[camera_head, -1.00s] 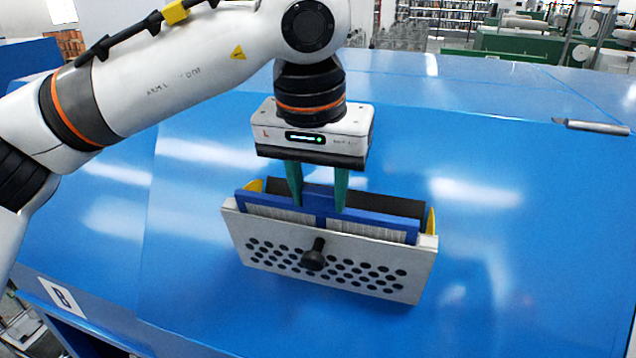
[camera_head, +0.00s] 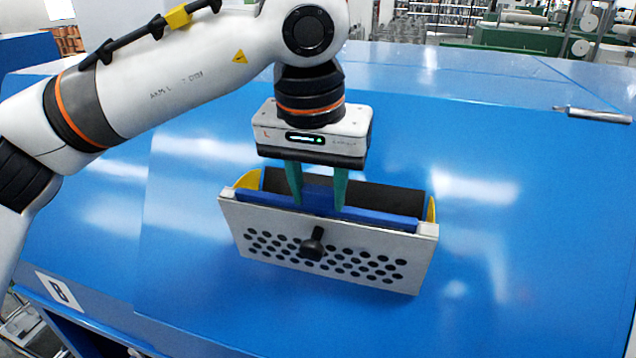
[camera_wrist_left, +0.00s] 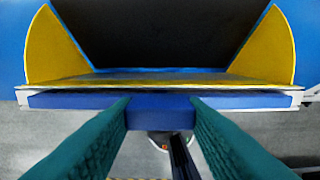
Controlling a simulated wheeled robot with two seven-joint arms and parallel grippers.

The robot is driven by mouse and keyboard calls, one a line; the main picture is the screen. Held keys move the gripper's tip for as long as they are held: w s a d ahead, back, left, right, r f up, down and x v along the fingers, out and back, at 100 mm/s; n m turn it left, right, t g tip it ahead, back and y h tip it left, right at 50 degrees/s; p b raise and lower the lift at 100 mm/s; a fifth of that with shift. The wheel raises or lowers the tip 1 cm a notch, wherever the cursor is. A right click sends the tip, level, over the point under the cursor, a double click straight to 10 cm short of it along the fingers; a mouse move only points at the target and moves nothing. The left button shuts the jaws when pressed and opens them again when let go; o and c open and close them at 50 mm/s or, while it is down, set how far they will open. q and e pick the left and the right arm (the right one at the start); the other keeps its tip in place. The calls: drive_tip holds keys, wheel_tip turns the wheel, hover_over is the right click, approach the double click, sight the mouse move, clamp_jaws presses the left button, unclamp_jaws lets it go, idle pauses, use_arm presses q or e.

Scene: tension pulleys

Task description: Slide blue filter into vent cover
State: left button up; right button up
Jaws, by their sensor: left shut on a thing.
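The blue filter (camera_head: 375,217) sits upright, mostly down inside the vent cover (camera_head: 270,268), with only its blue top edge and middle tab showing above the cover. The cover is a pale metal plate with several round holes, a black knob and yellow side pieces. My left gripper (camera_head: 319,204), with green fingers, is shut on the filter's middle tab from above. The filter's lower part is hidden. My right gripper is not in view.
The vent cover stands tilted out on a sloped blue machine surface (camera_head: 500,290), with a dark opening (camera_head: 385,198) behind it. A metal tool (camera_head: 595,115) lies at the far right. The blue surface around the cover is clear.

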use_arm(q)
drive_tip(key=shift+f, duration=0.1)
drive_tip(key=o, duration=1)
drive_tip(key=shift+o, duration=0.4)
drive_tip(key=b+v, duration=0.1)
drive_tip(key=v, duration=1.1)
drive_tip(key=shift+b, duration=0.35)
